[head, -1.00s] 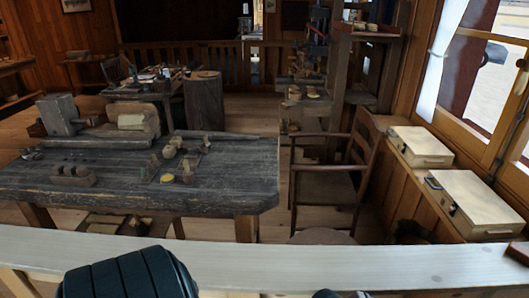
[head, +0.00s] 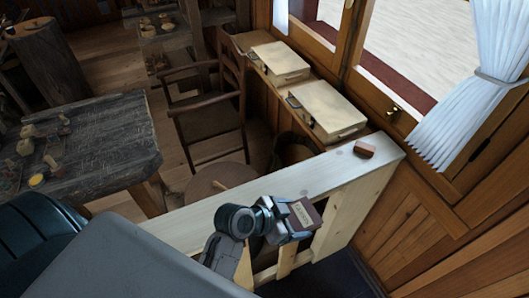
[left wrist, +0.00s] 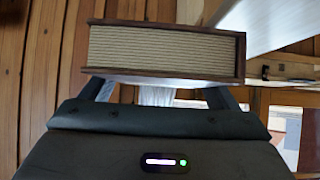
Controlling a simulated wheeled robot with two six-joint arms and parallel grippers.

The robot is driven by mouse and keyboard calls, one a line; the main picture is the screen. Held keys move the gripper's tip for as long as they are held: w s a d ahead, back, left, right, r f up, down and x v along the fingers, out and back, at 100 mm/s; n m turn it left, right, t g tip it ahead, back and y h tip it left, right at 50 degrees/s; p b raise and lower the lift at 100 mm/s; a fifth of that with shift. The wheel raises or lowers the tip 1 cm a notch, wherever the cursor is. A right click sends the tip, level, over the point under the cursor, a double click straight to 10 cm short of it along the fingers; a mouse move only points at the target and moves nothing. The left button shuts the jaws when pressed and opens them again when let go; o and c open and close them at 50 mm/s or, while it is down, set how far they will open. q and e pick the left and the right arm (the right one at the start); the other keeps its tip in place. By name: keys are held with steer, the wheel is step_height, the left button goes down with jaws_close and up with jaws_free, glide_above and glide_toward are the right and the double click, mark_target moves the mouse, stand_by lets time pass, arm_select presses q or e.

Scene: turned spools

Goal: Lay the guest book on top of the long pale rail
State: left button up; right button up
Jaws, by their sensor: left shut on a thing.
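The guest book (head: 306,213) is a small dark red book with a pale label on its cover. My left gripper (head: 294,222) is shut on it. In the left wrist view the book (left wrist: 165,50) shows its cream page edges between the two fingers. The long pale rail (head: 285,182) runs from lower left to upper right in the head view. The book overlaps the rail's near side in the picture; I cannot tell the gap in height. The rail (left wrist: 262,22) also shows right of the book in the left wrist view. My right gripper is not in view.
A small red-brown block (head: 365,149) lies on the rail's far right end. The rail's top between it and my gripper is clear. Behind the rail are a wooden chair (head: 208,115), pale boxes (head: 328,108) on a sill and a dark workbench (head: 95,140).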

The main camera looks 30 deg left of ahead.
arm_select(q)
steer(key=w+a+b, duration=0.2)
steer(key=w, duration=0.3)
steer(key=w+a+f+b, duration=0.1)
steer(key=w+a+b, duration=0.1)
steer(key=w, duration=0.3)
steer(key=w+a+b, duration=0.2)
steer(key=w, duration=0.3)
steer(key=shift+f, duration=0.35)
step_height(320, 180, down, 4)
steer(key=b, duration=0.4)
steer(key=shift+r, duration=0.35)
steer(key=shift+s, duration=0.1)
steer(key=o, duration=1.1)
